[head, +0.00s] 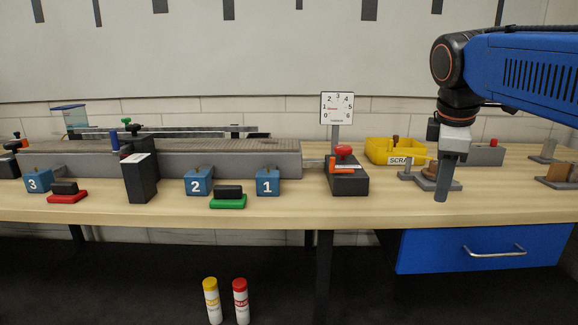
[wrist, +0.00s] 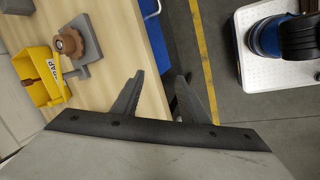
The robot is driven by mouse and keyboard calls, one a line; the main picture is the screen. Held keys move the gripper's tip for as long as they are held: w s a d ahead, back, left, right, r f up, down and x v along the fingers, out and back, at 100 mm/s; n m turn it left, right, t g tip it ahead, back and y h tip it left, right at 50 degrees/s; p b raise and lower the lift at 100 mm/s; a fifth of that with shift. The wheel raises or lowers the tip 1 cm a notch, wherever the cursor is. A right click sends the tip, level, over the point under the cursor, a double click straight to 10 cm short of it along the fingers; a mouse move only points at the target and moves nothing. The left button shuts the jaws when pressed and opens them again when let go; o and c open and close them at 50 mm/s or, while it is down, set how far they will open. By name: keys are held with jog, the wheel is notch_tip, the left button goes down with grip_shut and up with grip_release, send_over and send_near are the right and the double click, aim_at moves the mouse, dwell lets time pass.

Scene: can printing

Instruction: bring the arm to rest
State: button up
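My arm reaches in from the right in the head view. My gripper (head: 441,194) points down over the front edge of the workbench, right of the yellow scrap bin (head: 376,152). In the wrist view my gripper's two fingers (wrist: 160,79) stand apart with nothing between them. The fingertips look clear of the bench objects. In the head view my gripper partly hides a grey plate with a brown knob (head: 427,172). The knob also shows in the wrist view (wrist: 69,43), left of the fingers, beside the scrap bin (wrist: 38,75).
A grey conveyor (head: 220,160) runs along the left of the bench (head: 300,208). Blue blocks numbered 1 (head: 268,183), 2 (head: 198,182) and 3 (head: 38,180) stand along its front. A dial sign (head: 337,108) stands mid-bench. A blue drawer (head: 480,248) hangs below my gripper.

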jog(key=s+a+f+m+y, duration=0.1)
jog(key=s+f+m, duration=0.5)
jog(key=f, duration=0.6)
jog(key=s+a+f+m+t+y, duration=0.1)
jog(key=s+a+f+m, duration=0.1)
jog(key=s+f+m, duration=0.4)
jog(key=s+f, duration=0.5)
jog(key=f, duration=0.1)
jog(key=shift+s+f+m, duration=0.25)
jog(key=shift+m, duration=0.05)
jog(key=shift+a, duration=0.1)
